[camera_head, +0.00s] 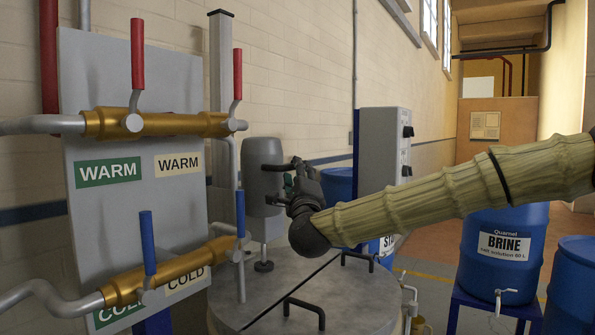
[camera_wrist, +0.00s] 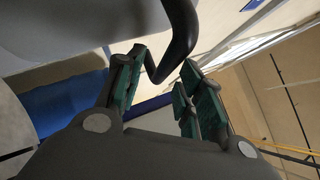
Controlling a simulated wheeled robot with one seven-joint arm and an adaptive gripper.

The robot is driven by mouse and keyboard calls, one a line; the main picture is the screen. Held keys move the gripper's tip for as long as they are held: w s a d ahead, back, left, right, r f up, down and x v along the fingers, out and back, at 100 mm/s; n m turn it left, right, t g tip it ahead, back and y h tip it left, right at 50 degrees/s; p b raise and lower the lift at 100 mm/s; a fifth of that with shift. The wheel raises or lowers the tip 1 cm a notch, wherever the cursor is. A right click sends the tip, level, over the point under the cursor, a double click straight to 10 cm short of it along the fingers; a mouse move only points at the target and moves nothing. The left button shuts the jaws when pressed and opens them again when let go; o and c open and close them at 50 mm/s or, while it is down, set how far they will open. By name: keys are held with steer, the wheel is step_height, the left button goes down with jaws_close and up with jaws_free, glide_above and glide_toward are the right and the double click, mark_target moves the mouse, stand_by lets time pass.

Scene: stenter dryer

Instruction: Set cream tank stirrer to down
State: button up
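The stirrer is a grey rounded motor unit (camera_head: 262,170) on a tall grey column (camera_head: 221,110), above the round grey lid of the tank (camera_head: 335,300). A black handle sticks out from the unit's right side. My gripper (camera_head: 290,183) is at this handle, and the wrist and arm hide part of it. In the wrist view, the curved black handle (camera_wrist: 178,45) reaches between the two green-padded fingers of my gripper (camera_wrist: 165,72). The fingers stand apart with gaps beside the handle. The grey unit (camera_wrist: 70,25) fills the upper left.
A panel (camera_head: 130,190) with brass WARM and COLD valves, red and blue levers, stands at left. A grey control box (camera_head: 383,150) is behind my gripper. Blue barrels, one marked BRINE (camera_head: 503,250), stand at right. Black handles (camera_head: 304,312) rise from the lid.

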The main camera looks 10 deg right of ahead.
steer(key=v, duration=0.9)
steer(key=shift+f, duration=0.15)
